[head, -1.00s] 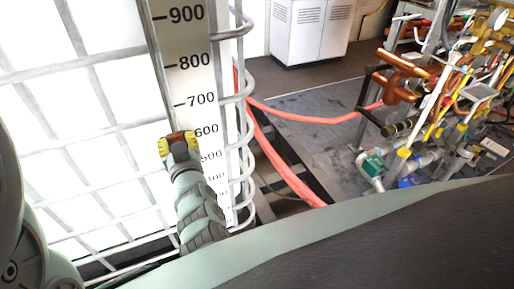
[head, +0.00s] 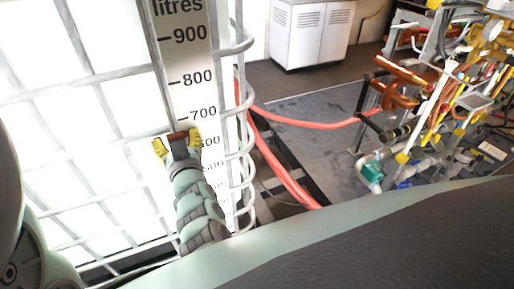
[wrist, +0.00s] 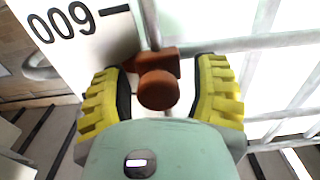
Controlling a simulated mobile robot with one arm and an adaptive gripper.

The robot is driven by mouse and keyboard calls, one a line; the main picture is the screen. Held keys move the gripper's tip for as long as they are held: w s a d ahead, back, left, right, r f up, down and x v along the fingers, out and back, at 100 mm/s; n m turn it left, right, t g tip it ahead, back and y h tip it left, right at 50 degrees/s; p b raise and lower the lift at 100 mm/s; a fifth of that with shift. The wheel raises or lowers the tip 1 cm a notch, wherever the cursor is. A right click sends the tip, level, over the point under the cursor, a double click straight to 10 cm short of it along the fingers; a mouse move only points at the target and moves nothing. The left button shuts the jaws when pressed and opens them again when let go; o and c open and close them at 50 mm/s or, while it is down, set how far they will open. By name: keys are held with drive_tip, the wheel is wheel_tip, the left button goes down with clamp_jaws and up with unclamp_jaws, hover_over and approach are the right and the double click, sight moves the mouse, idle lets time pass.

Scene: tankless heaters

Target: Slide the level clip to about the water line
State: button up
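The level clip (wrist: 158,82) is an orange-brown block with a round knob, on the thin upright rod beside the scale. In the head view the clip (head: 181,138) appears between the 600 and 700 marks, nearer 600. My gripper (wrist: 160,82) has its yellow fingers on either side of the clip, with a visible gap at each side. It also shows in the head view (head: 177,146). The litre scale (head: 190,60) is a white strip with black numbers; its lower numbers are partly hidden by my gripper. I cannot make out a water line in the bright white tank (head: 95,130).
Grey cage bars (head: 90,85) cross the tank face, and a looped rail (head: 235,90) runs close right of the scale. A red hose (head: 310,122), pipework (head: 400,150) and a white cabinet (head: 310,35) stand farther right.

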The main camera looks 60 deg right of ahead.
drive_tip(key=shift+s+f, duration=0.1)
drive_tip(key=shift+s+a, duration=0.2)
drive_tip(key=shift+s, duration=0.3)
drive_tip(key=v, duration=1.1)
drive_tip(key=shift+w+a, duration=0.1)
drive_tip(key=shift+a, duration=0.05)
